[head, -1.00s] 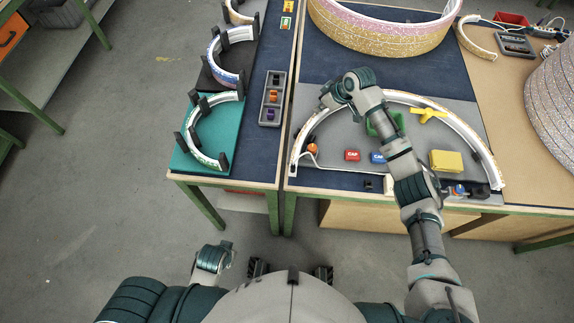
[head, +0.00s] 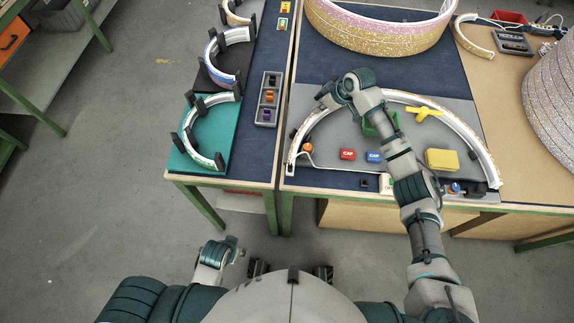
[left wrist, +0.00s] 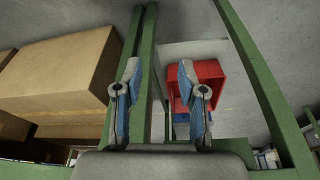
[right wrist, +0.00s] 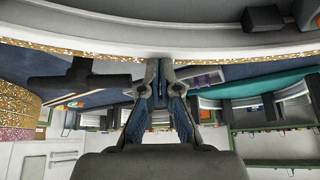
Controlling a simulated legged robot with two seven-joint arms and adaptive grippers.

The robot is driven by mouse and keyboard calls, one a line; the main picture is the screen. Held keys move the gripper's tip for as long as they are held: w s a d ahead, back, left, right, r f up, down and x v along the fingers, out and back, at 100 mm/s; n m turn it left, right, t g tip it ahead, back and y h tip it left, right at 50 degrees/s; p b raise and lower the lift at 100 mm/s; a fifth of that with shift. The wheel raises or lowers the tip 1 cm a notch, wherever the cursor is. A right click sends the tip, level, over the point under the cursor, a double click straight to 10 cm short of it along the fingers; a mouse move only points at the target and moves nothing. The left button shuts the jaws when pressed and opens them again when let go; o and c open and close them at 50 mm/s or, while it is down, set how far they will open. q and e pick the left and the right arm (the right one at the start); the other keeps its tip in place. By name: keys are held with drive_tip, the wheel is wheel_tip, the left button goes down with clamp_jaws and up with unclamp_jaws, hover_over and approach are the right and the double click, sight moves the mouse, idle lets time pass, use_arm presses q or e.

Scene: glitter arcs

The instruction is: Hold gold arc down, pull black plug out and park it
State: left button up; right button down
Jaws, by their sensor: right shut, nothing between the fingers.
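The gold arc (head: 460,124) is a white curved strip with glitter on its edge, standing on a grey board. My right gripper (head: 323,97) reaches over the board to the arc's far left part. In the right wrist view my right gripper (right wrist: 161,70) is shut and empty, its tips at the glittery edge of the arc (right wrist: 100,52); I cannot tell if they press on it. A small black block (head: 364,183) sits near the board's front edge; I cannot tell whether it is the black plug. My left gripper (left wrist: 160,85) is open and empty, low in front of the table.
A grey slotted tray (head: 277,100) holds orange and purple pieces; its far slot looks dark. Red (head: 347,155) and blue caps, a yellow block (head: 442,160) and a yellow knob (head: 424,113) are on the board. Green table legs and a red bin (left wrist: 205,80) surround my left gripper.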

use_arm(q)
drive_tip(key=w+d+r+m+h, duration=0.2)
drive_tip(key=w+d+r+m, duration=0.15)
drive_tip(key=d, duration=0.35)
drive_tip(key=w+d+r+m+h, duration=0.2)
drive_tip(key=w+d+m, duration=0.2)
drive_tip(key=d, duration=0.2)
drive_tip(key=w+d+r+m+h, duration=0.2)
drive_tip(key=w+d+r+m, duration=0.15)
drive_tip(key=d, duration=0.35)
drive_tip(key=w+d+r+m+h, duration=0.25)
drive_tip(key=d+r+m, duration=0.35)
drive_tip(key=d+r, duration=0.5)
wheel_tip(320, 180, up, 12)
drive_tip(key=r+n+g+y, duration=0.1)
drive_tip(key=n+g+y, duration=0.15)
drive_tip(key=y, duration=0.65)
hover_over(290, 168)
drive_tip(key=shift+w+a+f+m, duration=0.25)
drive_tip(key=shift+w+a+m, duration=0.1)
drive_tip(key=shift+w+m, duration=0.1)
drive_tip(key=shift+f, duration=4.4)
drive_tip(key=shift+s, duration=0.1)
